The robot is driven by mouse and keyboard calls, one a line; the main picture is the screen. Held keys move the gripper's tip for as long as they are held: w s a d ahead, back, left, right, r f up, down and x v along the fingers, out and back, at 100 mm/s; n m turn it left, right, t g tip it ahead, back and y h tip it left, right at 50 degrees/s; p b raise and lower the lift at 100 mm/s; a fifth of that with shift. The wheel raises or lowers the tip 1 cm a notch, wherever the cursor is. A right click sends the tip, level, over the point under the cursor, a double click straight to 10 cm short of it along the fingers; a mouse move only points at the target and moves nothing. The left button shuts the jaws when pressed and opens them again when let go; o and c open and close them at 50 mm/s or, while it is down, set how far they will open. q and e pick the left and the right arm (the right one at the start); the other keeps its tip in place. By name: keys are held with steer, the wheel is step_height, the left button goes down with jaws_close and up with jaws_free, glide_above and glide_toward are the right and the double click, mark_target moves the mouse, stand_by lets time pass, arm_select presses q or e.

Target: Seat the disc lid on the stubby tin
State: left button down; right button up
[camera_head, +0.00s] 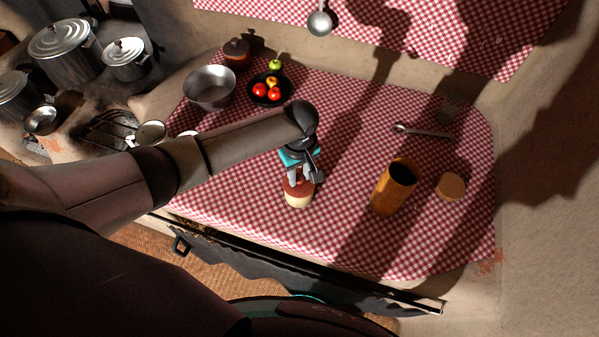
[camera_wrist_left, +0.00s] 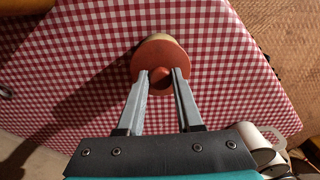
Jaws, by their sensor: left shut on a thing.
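The disc lid (camera_head: 292,187) is a reddish-brown disc; its round knob shows in the left wrist view (camera_wrist_left: 160,75). The stubby tin (camera_head: 299,201) is cream-coloured and stands near the table's front edge. My left gripper (camera_head: 298,177) points down and is shut on the lid by its knob. The lid is over the tin's top and hides its opening. In the left wrist view a pale crescent of the tin (camera_wrist_left: 147,40) shows past the lid's far edge. I cannot tell whether the lid is fully down or slightly above the rim. My right gripper is not in view.
A tall orange tin (camera_head: 393,187) stands open to the right, with a tan disc (camera_head: 451,187) beside it. A metal bowl (camera_head: 210,88) and a dark plate of vegetables (camera_head: 268,89) are behind. A spoon (camera_head: 424,132) lies at back right. The checked cloth (camera_head: 345,170) between is clear.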

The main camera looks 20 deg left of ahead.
mark_target(300, 178)
arm_select(q)
jaws_free()
stand_by(0.6)
steer(key=shift+r+p, duration=3.55)
steer(key=shift+p, duration=0.75)
